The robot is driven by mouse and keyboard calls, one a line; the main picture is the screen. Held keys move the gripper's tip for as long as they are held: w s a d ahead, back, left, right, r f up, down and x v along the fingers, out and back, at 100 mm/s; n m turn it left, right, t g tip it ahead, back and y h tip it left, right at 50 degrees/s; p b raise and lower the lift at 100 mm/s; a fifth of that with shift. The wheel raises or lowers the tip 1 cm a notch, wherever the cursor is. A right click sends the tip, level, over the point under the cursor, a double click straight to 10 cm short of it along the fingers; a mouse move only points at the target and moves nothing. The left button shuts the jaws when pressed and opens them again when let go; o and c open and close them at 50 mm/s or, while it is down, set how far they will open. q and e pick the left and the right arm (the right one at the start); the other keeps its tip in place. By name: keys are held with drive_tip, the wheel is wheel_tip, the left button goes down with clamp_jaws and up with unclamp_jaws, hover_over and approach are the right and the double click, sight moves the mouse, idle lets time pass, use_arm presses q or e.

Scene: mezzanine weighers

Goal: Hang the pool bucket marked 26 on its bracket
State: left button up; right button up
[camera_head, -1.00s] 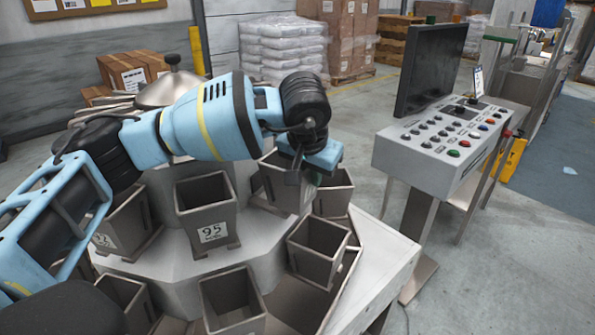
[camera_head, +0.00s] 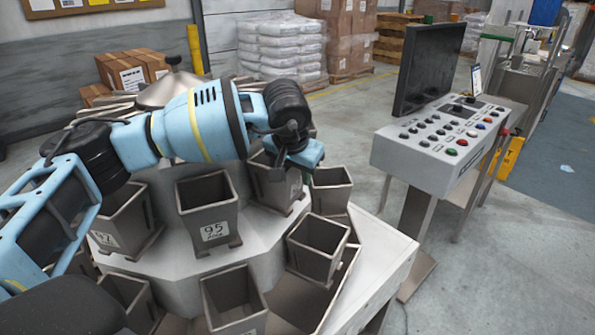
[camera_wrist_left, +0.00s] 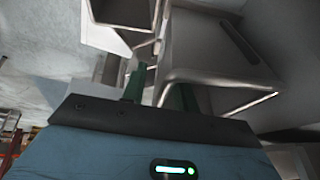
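A grey metal bucket (camera_head: 290,191) is at my left gripper (camera_head: 280,170), at the right side of the round weigher. Its number cannot be read. In the left wrist view the green fingers (camera_wrist_left: 160,88) stand either side of an edge of this bucket (camera_wrist_left: 215,55); their tips are partly hidden. It moves with the gripper, so the gripper appears shut on it. The bucket is roughly upright; I cannot tell whether it touches its bracket. My right gripper is not in view.
A bucket marked 95 (camera_head: 207,205) hangs left of the held one. Other buckets (camera_head: 331,192) are close on the right and below (camera_head: 318,250).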

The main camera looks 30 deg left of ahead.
use_arm(q)
drive_tip(key=shift+s+r, duration=0.1)
drive_tip(key=shift+r, duration=0.45)
drive_tip(key=v, duration=1.1)
drive_tip(key=shift+s, duration=0.15)
idle(1.9)
